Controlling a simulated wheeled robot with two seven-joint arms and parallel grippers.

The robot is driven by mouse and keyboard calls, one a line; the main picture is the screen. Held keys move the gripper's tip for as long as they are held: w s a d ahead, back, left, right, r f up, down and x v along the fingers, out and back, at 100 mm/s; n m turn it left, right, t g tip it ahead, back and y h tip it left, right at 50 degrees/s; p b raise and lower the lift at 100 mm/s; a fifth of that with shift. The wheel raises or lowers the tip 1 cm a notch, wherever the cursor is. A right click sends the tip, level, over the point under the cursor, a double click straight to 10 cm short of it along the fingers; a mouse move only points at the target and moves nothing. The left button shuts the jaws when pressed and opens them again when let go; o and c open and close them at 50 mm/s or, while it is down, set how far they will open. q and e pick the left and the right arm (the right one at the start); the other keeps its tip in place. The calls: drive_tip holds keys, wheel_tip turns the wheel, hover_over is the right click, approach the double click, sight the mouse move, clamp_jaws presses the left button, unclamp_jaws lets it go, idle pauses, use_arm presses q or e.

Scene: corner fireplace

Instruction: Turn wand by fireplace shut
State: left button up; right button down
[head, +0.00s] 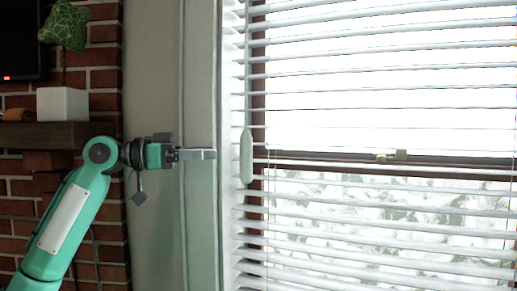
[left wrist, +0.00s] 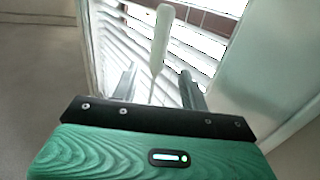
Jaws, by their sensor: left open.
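The wand (head: 247,157) is a pale, slim rod with a thicker handle, hanging upright at the left edge of the white window blind (head: 380,207). The blind's slats have gaps between them, and the window shows through. My left gripper (head: 214,154) points right towards the wand handle at about its height, with a small visible gap between them in the head view. In the left wrist view the wand (left wrist: 161,40) appears between and beyond the two parted fingers (left wrist: 158,84). The fingers hold nothing. My right gripper is not in view.
A brick fireplace wall (head: 105,60) stands at the left, with a wooden mantel (head: 50,135) bearing a white box (head: 62,104). A green patterned object (head: 65,26) is above it. The pale window frame (head: 201,60) lies behind my left gripper. Thin cords (head: 268,190) hang right of the wand.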

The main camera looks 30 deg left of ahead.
use_arm(q)
drive_tip(key=p, duration=0.4)
hover_over(250, 182)
drive_tip(key=w, duration=0.1)
drive_tip(key=shift+a+r, duration=0.1)
drive_tip(key=shift+a, duration=0.3)
drive_tip(key=shift+w+d, duration=0.5)
drive_tip(key=shift+d, duration=0.05)
drive_tip(key=shift+a, duration=0.1)
drive_tip(key=c, duration=0.9)
drive_tip(key=shift+c, duration=0.2)
